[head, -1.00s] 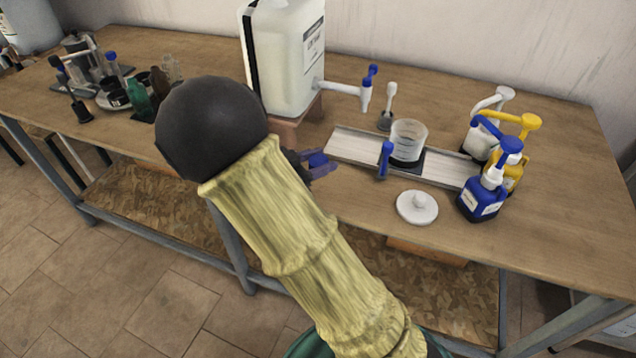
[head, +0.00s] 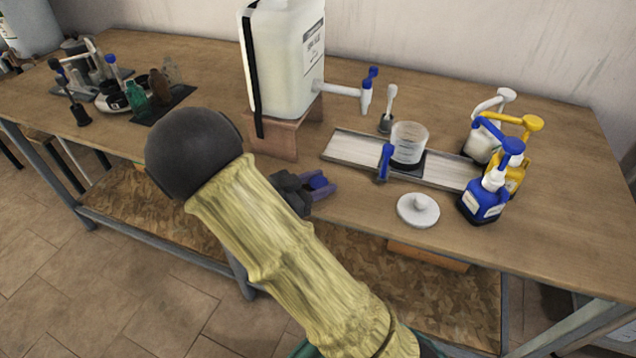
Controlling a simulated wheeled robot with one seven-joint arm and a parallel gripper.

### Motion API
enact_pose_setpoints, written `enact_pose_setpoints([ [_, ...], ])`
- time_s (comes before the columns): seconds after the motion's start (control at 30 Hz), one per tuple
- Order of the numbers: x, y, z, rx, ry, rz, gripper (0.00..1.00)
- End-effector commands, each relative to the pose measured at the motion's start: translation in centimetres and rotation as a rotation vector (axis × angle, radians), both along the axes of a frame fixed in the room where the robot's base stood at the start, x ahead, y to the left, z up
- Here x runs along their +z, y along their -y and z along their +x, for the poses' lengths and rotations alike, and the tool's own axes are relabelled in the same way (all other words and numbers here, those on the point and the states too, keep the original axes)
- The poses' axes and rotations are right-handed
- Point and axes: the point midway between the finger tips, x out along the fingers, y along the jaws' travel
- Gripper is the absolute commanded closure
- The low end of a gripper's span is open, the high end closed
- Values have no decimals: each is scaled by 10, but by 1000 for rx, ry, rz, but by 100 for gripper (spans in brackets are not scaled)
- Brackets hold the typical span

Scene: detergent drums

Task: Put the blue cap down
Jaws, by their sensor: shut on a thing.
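The blue cap (head: 317,181) is a small blue piece between the purple fingers of my gripper (head: 322,188). My gripper is shut on it, over the front part of the bench top, left of the long tray. The cap is partly hidden by the fingers. I cannot tell whether the cap touches the wood. My yellow-sleeved arm covers part of the bench's front edge.
A large white drum (head: 285,60) with a blue-handled tap stands on a wooden block (head: 277,138) behind my gripper. A long tray (head: 345,153) holds a clear beaker (head: 409,145). A white lid (head: 418,210) lies in front. Pump bottles (head: 484,203) stand right. Bare wood lies between gripper and lid.

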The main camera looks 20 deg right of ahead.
Motion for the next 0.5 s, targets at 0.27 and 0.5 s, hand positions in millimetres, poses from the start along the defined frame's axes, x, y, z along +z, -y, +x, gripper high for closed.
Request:
enact_pose_setpoints([
  [0.27, -2, 0, 0, 0, 0, 0, 47],
  [0.5, -2, 0, 0, 0, 0, 0, 39],
])
